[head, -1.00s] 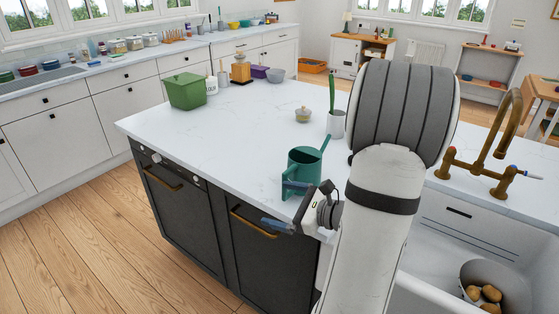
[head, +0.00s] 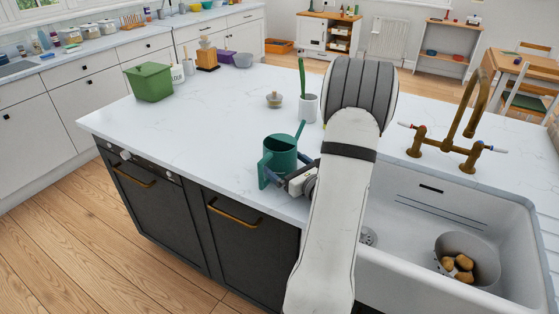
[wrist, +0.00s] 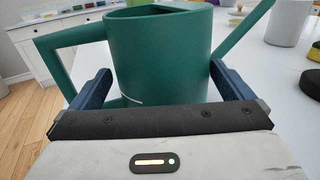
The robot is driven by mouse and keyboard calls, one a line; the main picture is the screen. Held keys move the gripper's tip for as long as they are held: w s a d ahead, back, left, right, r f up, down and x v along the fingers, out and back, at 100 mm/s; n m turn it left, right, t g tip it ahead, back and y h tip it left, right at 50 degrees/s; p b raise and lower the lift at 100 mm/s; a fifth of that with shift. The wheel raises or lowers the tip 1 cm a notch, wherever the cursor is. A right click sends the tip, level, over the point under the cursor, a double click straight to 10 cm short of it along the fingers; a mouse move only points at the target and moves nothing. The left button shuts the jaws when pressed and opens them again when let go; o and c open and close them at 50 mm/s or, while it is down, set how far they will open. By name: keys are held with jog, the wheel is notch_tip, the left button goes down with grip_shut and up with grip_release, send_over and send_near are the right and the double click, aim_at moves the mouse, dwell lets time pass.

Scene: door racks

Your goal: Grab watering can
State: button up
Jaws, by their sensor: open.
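The green watering can (head: 281,152) stands upright on the white island top near its front edge. In the wrist view the watering can (wrist: 160,55) fills the middle, with its handle to the left and its spout to the right. My gripper (head: 272,173) is open, at counter height on the near side of the can. In the wrist view the blue fingers of my gripper (wrist: 160,88) lie on either side of the can's body, the left one by the handle and the right one by the spout. I cannot tell whether either finger touches it.
A white pot with a green-handled tool (head: 308,106) and a small lidded bowl (head: 274,99) stand behind the can. A green bin (head: 150,82) is at the island's far left. The sink (head: 420,240) and brass tap (head: 455,135) are at the right.

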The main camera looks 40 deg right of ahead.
jog(key=shift+w, duration=0.2)
jog(key=shift+c, duration=0.6)
jog(key=c, duration=0.9)
jog(key=shift+c, duration=0.9)
jog(key=shift+r, duration=0.2)
